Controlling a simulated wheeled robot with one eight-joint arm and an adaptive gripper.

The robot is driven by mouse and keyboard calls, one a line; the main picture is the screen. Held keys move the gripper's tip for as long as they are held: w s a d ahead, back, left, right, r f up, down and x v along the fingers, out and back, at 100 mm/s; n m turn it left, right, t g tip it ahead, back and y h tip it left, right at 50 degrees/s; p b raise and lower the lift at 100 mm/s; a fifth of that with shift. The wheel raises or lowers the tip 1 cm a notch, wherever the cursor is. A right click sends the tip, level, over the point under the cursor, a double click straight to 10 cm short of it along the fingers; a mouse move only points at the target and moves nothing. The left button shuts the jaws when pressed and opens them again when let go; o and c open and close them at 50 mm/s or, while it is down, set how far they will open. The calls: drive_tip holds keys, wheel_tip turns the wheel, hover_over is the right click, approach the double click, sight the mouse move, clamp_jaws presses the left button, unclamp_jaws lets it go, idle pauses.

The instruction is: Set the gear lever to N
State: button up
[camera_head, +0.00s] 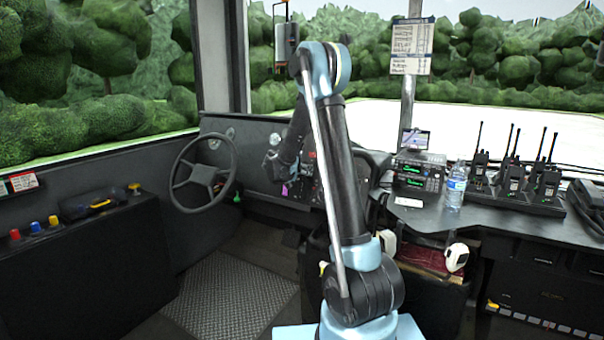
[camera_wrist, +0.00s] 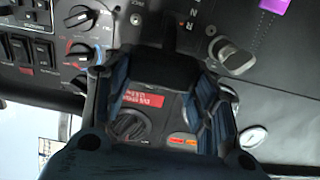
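A grey rounded handle (camera_wrist: 233,56) sits to the right of the letters. My gripper (camera_wrist: 155,85) is over the panel with its dark blue fingers apart, and panel shows between them. I cannot tell whether it touches the black shape. In the head view, my gripper (camera_head: 276,165) is at the dashboard, partly hidden by my arm.
The steering wheel (camera_head: 203,174) is left of my gripper. Knobs (camera_wrist: 80,50) and a red label (camera_wrist: 142,98) are on the panel. A water bottle (camera_head: 455,186), a radio unit (camera_head: 418,174) and several walkie-talkies (camera_head: 515,185) stand on the right counter.

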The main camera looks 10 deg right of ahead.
drive_tip(key=shift+s+a+f, duration=0.1)
drive_tip(key=shift+f, duration=0.35)
drive_tip(key=shift+s+a+f, duration=0.1)
drive_tip(key=shift+f, duration=0.3)
drive_tip(key=o, duration=1.5)
drive_tip(key=shift+o, duration=0.2)
drive_tip(key=v, duration=1.2)
drive_tip(key=shift+f, duration=0.1)
